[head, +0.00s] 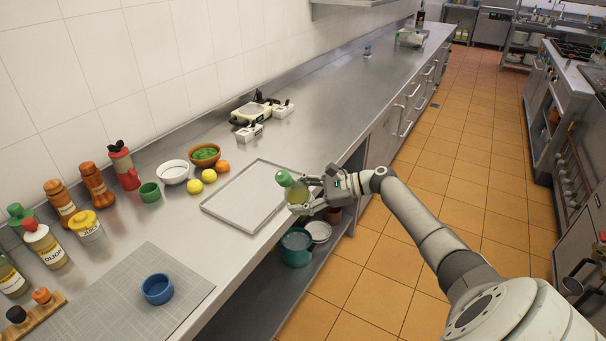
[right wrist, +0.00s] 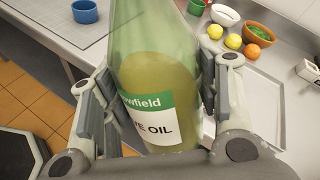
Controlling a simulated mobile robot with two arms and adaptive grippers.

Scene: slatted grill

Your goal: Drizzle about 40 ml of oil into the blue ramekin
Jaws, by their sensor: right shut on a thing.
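The blue ramekin (head: 158,288) stands on the grey mat (head: 110,300) at the near left of the counter; it also shows at the top left of the right wrist view (right wrist: 84,11). My right gripper (head: 312,192) is shut around an oil bottle (head: 297,194) with a green top, held above the counter's front edge by the tray. In the right wrist view the bottle (right wrist: 155,80) is clear green glass with yellowish oil and a green and white label ending in "OIL". The bottle is well apart from the ramekin. My left gripper is not in view.
An empty metal tray (head: 250,197) lies on the counter. Behind it are lemons (head: 209,175), an orange (head: 223,166), a white bowl (head: 173,172) and a brown bowl of greens (head: 205,155). Bottles, mills (head: 60,203) and a green cup (head: 150,193) stand along the wall.

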